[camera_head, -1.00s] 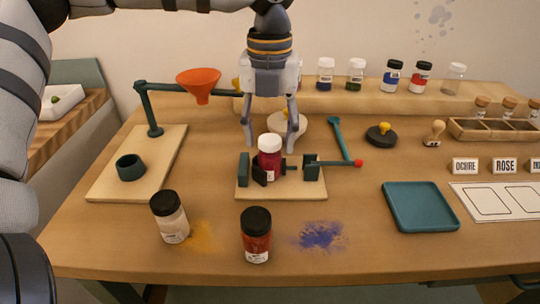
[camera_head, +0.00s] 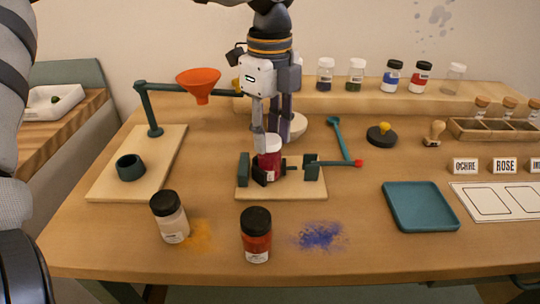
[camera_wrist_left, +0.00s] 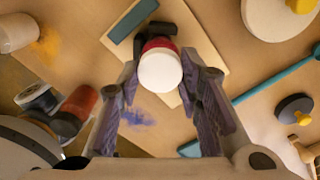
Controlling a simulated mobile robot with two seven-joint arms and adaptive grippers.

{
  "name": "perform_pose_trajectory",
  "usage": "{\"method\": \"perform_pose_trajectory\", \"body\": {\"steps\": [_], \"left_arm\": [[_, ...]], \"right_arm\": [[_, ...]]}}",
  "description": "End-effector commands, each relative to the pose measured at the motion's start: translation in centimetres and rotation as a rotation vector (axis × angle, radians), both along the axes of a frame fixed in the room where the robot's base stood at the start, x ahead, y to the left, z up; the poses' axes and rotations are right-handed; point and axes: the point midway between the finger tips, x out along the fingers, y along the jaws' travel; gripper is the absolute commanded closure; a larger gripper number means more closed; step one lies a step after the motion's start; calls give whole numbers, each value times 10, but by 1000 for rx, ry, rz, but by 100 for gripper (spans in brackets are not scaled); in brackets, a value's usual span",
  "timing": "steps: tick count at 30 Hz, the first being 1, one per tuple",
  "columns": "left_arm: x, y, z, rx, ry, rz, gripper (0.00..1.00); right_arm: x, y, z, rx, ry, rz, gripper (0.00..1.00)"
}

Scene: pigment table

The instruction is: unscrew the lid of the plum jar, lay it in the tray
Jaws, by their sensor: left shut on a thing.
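The plum jar (camera_head: 270,165) stands upright in a dark green clamp (camera_head: 311,167) on a small wooden board. Its white lid (camera_head: 273,143) is on top and shows as a round white disc in the left wrist view (camera_wrist_left: 160,71). My left gripper (camera_head: 271,137) points down from above, shut on the lid with one finger on each side. One finger partly covers the lid in the head view. The teal tray (camera_head: 420,207) lies empty at the right front. My right gripper is not in view.
Two dark-lidded jars, one pale (camera_head: 170,217) and one red-brown (camera_head: 256,235), stand at the front beside spilled pigment. A clamp handle with a red knob (camera_head: 358,163) sticks out right. An orange funnel (camera_head: 199,84) hangs at left. Several jars line the back shelf.

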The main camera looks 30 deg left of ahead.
Motion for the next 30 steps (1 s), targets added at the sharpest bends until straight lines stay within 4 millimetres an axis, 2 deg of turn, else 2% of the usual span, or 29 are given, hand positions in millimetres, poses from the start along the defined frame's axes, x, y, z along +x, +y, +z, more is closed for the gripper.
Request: {"method": "perform_pose_trajectory", "body": {"steps": [4, 14, 30], "left_arm": [[0, 0, 0, 2, -1, 174, 92], [0, 0, 1, 0, 0, 163, 92], [0, 0, 17, 0, 0, 160, 92]], "right_arm": [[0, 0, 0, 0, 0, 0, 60], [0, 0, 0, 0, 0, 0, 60], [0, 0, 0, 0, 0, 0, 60]]}}
